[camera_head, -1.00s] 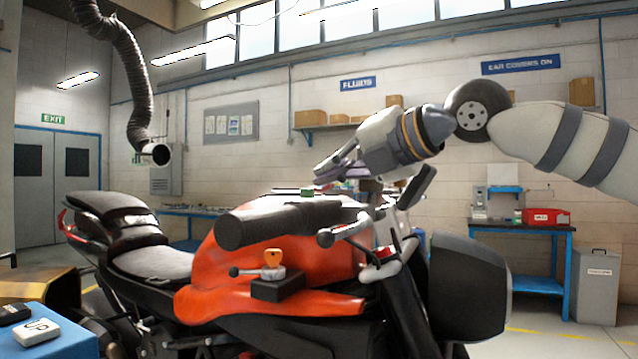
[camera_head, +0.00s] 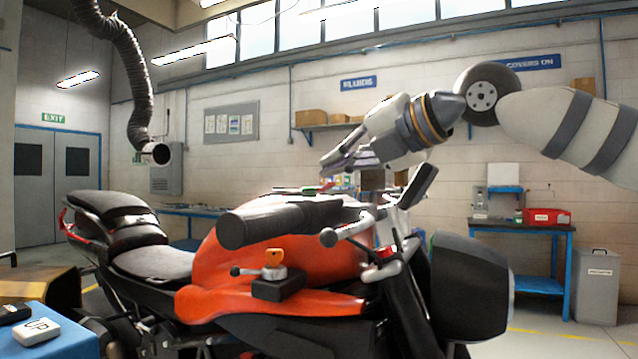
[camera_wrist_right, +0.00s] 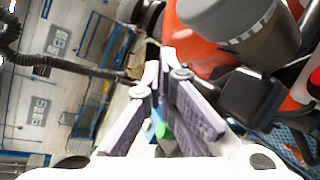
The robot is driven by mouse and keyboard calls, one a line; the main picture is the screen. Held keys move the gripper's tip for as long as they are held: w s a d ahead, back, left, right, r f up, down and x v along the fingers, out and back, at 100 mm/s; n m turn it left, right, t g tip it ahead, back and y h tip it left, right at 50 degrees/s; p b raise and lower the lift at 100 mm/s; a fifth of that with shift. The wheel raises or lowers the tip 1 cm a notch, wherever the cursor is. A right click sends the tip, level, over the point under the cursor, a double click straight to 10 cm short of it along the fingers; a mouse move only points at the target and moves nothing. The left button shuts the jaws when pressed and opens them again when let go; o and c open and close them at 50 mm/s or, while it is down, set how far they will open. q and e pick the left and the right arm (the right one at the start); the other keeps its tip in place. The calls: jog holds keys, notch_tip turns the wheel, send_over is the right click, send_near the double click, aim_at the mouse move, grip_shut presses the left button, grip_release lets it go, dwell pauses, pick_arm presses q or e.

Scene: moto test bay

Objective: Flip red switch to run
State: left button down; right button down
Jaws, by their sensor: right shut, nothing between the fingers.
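An orange and black motorcycle (camera_head: 235,245) fills the middle of the head view. A small red part (camera_head: 386,252), which looks like the red switch, sits by the handlebar on the right side; its position cannot be read. A red piece also shows at the right edge of the wrist view (camera_wrist_right: 315,77), but I cannot tell if it is the switch. My right gripper (camera_head: 328,170) is shut and empty above the tank and handlebar, apart from the red part. Its fingers show in the wrist view (camera_wrist_right: 160,62). My left gripper is not in view.
A blue cart with a white UP box (camera_head: 37,329) stands at lower left. A workbench with a red bin (camera_head: 547,216) stands at right.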

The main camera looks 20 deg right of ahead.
jog(key=r, duration=0.1)
jog(key=s+d+r, duration=0.1)
jog(key=r, duration=0.2)
jog(key=shift+s+d, duration=0.2)
jog(key=shift+s, duration=0.2)
